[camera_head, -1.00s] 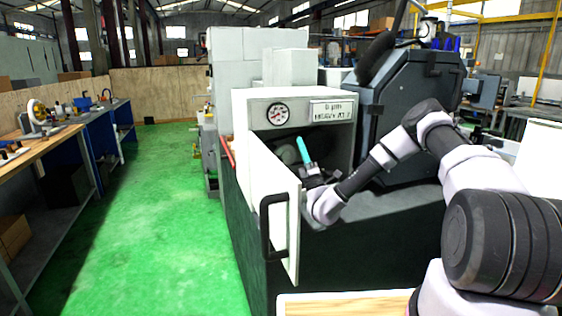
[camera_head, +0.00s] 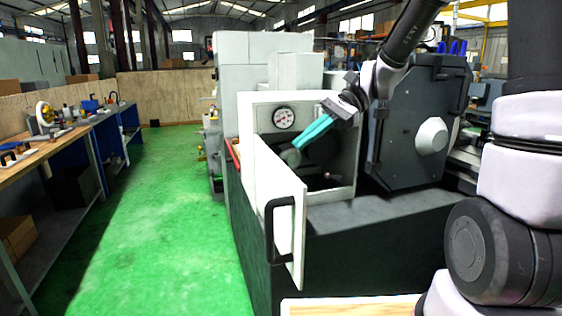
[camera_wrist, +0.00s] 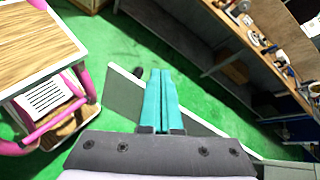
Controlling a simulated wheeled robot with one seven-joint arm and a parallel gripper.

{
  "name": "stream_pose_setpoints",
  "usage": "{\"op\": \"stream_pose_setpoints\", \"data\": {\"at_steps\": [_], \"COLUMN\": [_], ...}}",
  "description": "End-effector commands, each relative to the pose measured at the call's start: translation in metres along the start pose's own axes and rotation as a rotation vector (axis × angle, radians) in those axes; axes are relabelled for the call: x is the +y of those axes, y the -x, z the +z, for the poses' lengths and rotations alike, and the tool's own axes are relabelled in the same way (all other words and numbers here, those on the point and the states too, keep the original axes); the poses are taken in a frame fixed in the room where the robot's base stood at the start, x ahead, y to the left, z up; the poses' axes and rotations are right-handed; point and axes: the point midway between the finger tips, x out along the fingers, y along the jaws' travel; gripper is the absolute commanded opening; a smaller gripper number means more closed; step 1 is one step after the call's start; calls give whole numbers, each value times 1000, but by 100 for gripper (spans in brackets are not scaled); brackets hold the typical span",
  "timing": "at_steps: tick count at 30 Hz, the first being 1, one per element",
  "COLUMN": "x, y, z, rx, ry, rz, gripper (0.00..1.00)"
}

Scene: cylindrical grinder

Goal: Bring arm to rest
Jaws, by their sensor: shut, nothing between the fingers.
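My gripper (camera_head: 300,144) has teal fingers and shows in front of the open compartment of the white grinder housing (camera_head: 247,128) in the head view. The fingers point down and to the left. They are shut together with nothing between them, and they also show in the wrist view (camera_wrist: 163,75). My arm comes down from the upper right, raised above the machine, and its upper links leave the top of the picture. The gripper hides part of the housing's label and of the compartment.
The housing's white door (camera_head: 291,245) stands open with a black handle. A pressure gauge (camera_head: 283,118) sits on the housing. A dark machine cover (camera_head: 418,120) stands to the right. The green floor (camera_head: 180,230) is clear at left. A pink-framed cart (camera_wrist: 45,85) shows in the wrist view.

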Motion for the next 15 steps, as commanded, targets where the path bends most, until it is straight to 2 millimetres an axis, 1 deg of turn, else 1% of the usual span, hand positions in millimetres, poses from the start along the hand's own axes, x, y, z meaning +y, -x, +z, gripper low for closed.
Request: {"op": "stream_pose_setpoints", "data": {"at_steps": [1,3,5,8,15], "x": [10,26,38,57,95], "y": [8,20,32,56,120], "z": [5,6,8,12,29], "rx": [91,215,321,496,898], "ry": [50,111,163,249,448], "rz": [24,58,83,115,155], "gripper": [0,0,0,0,0]}}
